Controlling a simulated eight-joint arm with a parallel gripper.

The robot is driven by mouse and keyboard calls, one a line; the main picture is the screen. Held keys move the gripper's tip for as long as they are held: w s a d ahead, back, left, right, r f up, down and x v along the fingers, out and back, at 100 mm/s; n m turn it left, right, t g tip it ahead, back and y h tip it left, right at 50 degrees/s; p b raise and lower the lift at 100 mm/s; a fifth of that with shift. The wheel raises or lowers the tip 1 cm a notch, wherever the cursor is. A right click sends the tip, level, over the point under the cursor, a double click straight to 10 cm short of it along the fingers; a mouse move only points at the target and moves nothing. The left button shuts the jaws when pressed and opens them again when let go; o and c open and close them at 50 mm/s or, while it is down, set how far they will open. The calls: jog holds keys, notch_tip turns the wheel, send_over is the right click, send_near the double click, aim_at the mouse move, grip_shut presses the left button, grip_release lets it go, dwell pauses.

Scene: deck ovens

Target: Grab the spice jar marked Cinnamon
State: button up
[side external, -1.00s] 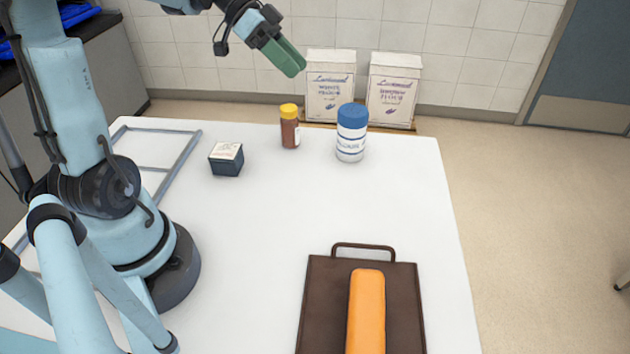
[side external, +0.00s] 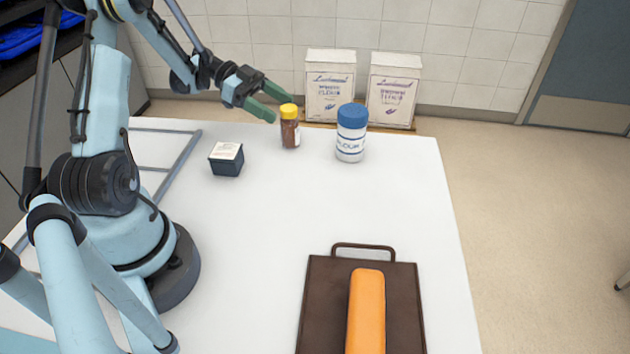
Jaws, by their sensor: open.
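A small spice jar (side external: 290,134) with a yellow lid and reddish-brown contents stands upright near the back edge of the white table; its label is too small to read. My gripper (side external: 277,105) has green fingers spread open, and it holds nothing. It is just left of the jar at about lid height, pointing right and slightly down. One finger ends close to the lid's left side, and the other extends behind the lid. I cannot tell whether either touches the jar.
A blue-lidded white tub (side external: 351,140) stands right of the jar, and a dark box (side external: 226,160) sits to its left. Two flour sacks (side external: 330,84) are behind the table. A brown board (side external: 320,300) bears an orange block (side external: 367,305). The table's middle (side external: 270,220) is clear.

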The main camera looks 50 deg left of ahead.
aim_at(295, 116)
jog(key=x, duration=0.6)
jog(key=c, duration=1.2)
jog(key=shift+o, duration=0.2)
jog(key=shift+r, duration=0.1)
